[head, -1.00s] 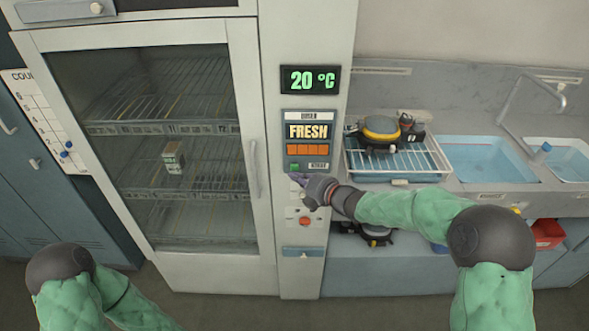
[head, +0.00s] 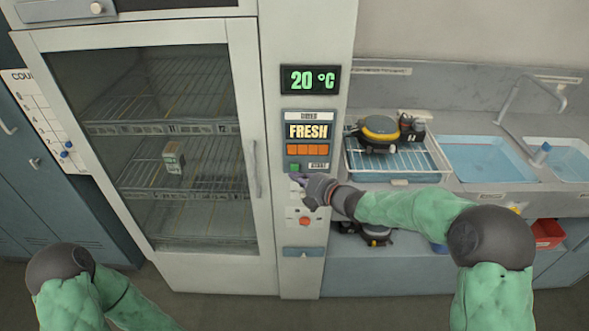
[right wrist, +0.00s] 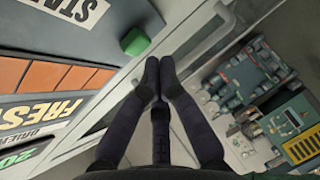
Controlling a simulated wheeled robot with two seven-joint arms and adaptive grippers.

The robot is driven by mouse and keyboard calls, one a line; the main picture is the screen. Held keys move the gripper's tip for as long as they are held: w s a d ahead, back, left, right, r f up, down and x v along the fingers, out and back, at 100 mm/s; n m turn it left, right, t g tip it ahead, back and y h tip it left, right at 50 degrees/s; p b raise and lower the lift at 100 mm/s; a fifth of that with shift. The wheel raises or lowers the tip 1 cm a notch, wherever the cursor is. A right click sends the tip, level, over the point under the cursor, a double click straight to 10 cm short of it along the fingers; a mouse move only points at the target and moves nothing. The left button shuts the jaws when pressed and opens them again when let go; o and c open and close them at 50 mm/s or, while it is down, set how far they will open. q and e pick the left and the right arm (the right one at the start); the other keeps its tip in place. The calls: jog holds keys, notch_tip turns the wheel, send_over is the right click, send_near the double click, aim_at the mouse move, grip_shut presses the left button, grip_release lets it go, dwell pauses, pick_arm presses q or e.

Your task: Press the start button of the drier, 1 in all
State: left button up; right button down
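The drier (head: 150,270) is a tall grey cabinet with a shut glass door and a control panel on its right. Its display (head: 310,79) reads 20 °C and a sign (head: 309,131) reads FRESH. The green start button (head: 294,168) sits beside the START label; it also shows in the right wrist view (right wrist: 134,41) as a raised green block. My right gripper (head: 297,178) is just below the button in the head view. In the right wrist view its fingertips (right wrist: 159,75) are together and empty, apart from the button. My left gripper is out of the head view.
A red-orange button (head: 304,222) is lower on the panel. To the right are a rack (head: 400,166) holding a yellow and black device (head: 381,129), and blue sinks (head: 486,158). A red bin (head: 547,234) is below the counter.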

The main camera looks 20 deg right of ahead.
jog(key=shift+w, duration=0.1)
jog(key=shift+w+d, duration=0.1)
jog(key=shift+w, duration=0.2)
jog(key=shift+w+d, duration=0.15)
jog(key=shift+w, duration=0.3)
dwell(0.8)
jog(key=shift+s, duration=0.2)
jog(key=shift+s+a+b, duration=0.25)
jog(key=shift+s+b, duration=0.3)
jog(key=shift+s, duration=0.15)
jog(key=s+b, duration=0.1)
jog(key=s, duration=0.1)
jog(key=s+a, duration=0.1)
jog(key=s, duration=0.1)
jog(key=shift+s+a+b, duration=0.2)
jog(key=shift+s+b, duration=0.2)
